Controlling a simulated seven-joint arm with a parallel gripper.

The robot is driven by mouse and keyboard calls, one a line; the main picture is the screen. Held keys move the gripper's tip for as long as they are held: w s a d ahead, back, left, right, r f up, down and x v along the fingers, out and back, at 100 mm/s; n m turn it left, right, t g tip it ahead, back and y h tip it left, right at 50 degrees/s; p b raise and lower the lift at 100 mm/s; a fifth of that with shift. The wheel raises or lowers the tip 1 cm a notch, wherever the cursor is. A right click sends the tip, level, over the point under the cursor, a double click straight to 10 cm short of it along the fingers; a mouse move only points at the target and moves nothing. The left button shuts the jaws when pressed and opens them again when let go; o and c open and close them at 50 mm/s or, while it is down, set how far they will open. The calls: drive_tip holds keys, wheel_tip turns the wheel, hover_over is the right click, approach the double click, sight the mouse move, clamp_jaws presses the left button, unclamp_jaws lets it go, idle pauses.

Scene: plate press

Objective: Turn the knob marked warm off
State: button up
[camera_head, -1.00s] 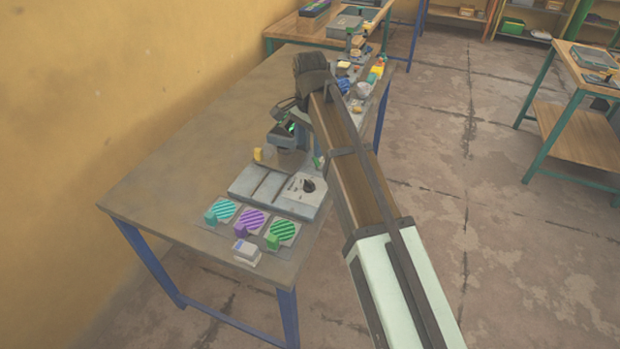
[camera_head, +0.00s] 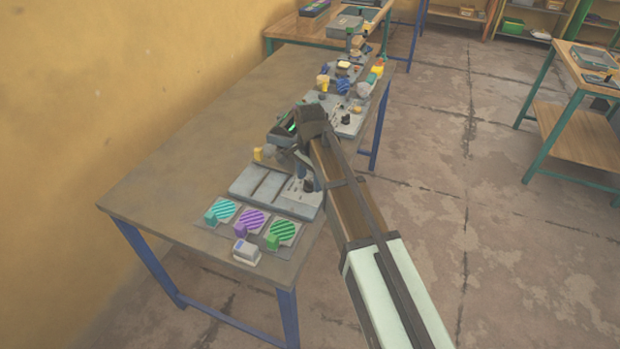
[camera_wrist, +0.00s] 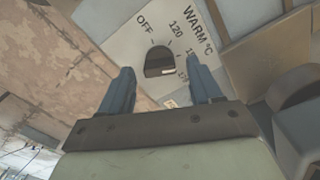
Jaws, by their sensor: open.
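The knob marked warm (camera_wrist: 160,63) is a dark dial on a pale panel in the wrist view, with OFF, 120 and further numbers printed around it and "WARM °C" above. I cannot tell which mark it points to. My gripper (camera_wrist: 158,85) is open, with one blue-grey finger on each side of the knob in the picture; whether they touch it I cannot tell. In the head view my gripper (camera_head: 307,180) is over the right part of the grey press unit (camera_head: 262,186), and my arm hides the knob there.
A small white-and-blue block (camera_head: 246,252) sits near the edge. Other devices stand farther back. The table's left side (camera_head: 185,150) is clear.

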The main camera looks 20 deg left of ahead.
drive_tip(key=shift+f, duration=0.3)
drive_tip(key=c, duration=1)
